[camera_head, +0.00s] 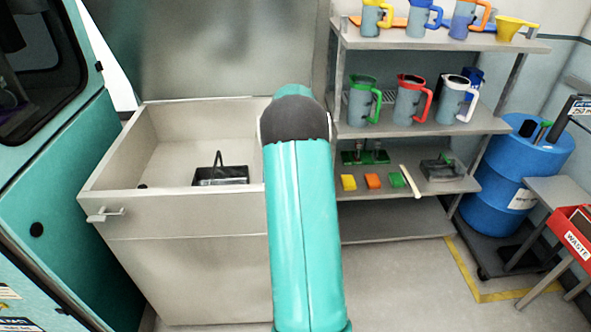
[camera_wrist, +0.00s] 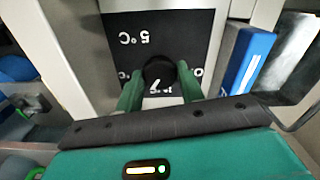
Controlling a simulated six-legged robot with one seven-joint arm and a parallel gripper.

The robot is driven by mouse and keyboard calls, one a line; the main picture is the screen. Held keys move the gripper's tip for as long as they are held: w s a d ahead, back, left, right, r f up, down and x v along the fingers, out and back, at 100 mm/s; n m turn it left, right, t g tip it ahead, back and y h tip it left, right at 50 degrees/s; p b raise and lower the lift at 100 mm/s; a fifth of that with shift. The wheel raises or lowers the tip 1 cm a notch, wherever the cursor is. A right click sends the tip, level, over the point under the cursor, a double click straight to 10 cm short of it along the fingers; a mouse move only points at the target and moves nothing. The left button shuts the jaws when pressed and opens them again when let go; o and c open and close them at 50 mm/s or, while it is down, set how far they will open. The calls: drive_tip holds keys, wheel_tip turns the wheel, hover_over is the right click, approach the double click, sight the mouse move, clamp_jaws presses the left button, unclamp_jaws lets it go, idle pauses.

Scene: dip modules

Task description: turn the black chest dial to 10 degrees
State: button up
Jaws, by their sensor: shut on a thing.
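The black chest dial (camera_wrist: 158,68) shows in the wrist view as a round dark knob on a black panel (camera_wrist: 125,28). The panel has white print, with "5 °C" readable upside down and other marks partly covered. My gripper (camera_wrist: 159,82) has its two green fingers on either side of the dial and is shut on it.
A dark metal box (camera_head: 220,176) with a handle is inside the chest. A shelf rack (camera_head: 425,125) with jugs and small coloured blocks stands to the right. A blue drum (camera_head: 512,185) and a red waste bin (camera_head: 577,236) are farther right. A blue-and-white object (camera_wrist: 248,62) is near the panel.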

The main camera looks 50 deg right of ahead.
drive_tip(key=m, duration=0.3)
drive_tip(key=shift+m, duration=2.2)
drive_tip(key=o, duration=1)
wheel_tip(320, 180, up, 14)
drive_tip(key=shift+f, duration=0.1)
